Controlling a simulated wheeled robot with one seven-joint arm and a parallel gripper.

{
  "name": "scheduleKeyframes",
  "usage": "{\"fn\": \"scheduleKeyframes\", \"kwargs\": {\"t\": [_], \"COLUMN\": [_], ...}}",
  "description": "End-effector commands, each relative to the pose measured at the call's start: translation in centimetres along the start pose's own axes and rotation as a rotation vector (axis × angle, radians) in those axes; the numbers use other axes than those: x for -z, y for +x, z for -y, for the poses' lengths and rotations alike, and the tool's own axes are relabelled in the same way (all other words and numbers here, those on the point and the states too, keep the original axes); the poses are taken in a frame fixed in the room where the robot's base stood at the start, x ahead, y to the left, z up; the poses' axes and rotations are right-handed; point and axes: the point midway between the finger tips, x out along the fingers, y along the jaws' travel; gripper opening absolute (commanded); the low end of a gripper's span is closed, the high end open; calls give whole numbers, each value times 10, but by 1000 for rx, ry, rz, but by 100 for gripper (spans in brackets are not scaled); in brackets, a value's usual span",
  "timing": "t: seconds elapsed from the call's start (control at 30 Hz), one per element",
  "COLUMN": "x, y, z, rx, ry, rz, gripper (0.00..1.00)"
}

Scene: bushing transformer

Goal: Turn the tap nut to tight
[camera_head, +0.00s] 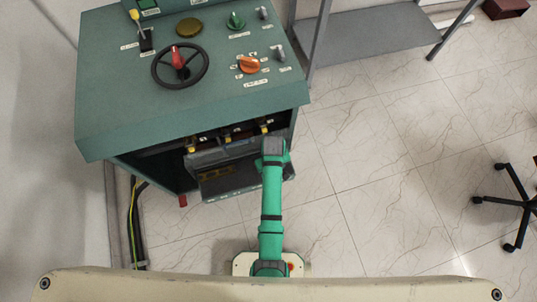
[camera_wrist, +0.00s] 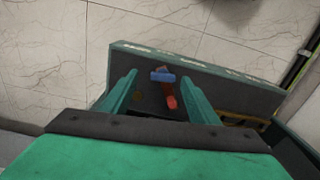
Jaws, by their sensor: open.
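No part in view can be surely told as the tap nut. In the wrist view my gripper (camera_wrist: 162,81) is open, its two green fingers apart. A red cylindrical part (camera_wrist: 170,101) and a blue part (camera_wrist: 163,77) show between the fingers, in front of a dark panel (camera_wrist: 228,86) with small white labels along its edge. I cannot tell the gap between fingers and parts; nothing appears held. In the head view my arm reaches the front opening of the green cabinet (camera_head: 120,110); the fingers are hidden there.
The cabinet top carries a black handwheel (camera_head: 157,75), an orange knob (camera_head: 248,65) and a green knob (camera_head: 236,20). Several yellow-tipped parts line the opening, one at the left (camera_head: 192,150). A grey shelf (camera_head: 370,35) stands right. Tiled floor (camera_head: 390,180) is clear beside my arm.

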Motion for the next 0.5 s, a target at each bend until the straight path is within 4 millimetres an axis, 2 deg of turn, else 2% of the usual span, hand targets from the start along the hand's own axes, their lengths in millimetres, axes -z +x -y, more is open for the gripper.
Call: {"fn": "scheduleKeyframes", "kwargs": {"t": [0.2, 0.5], "x": [5, 5], "y": [24, 30], "z": [9, 11], "rx": [0, 0], "ry": [-22, -27], "rz": [0, -1], "gripper": [55, 55]}}
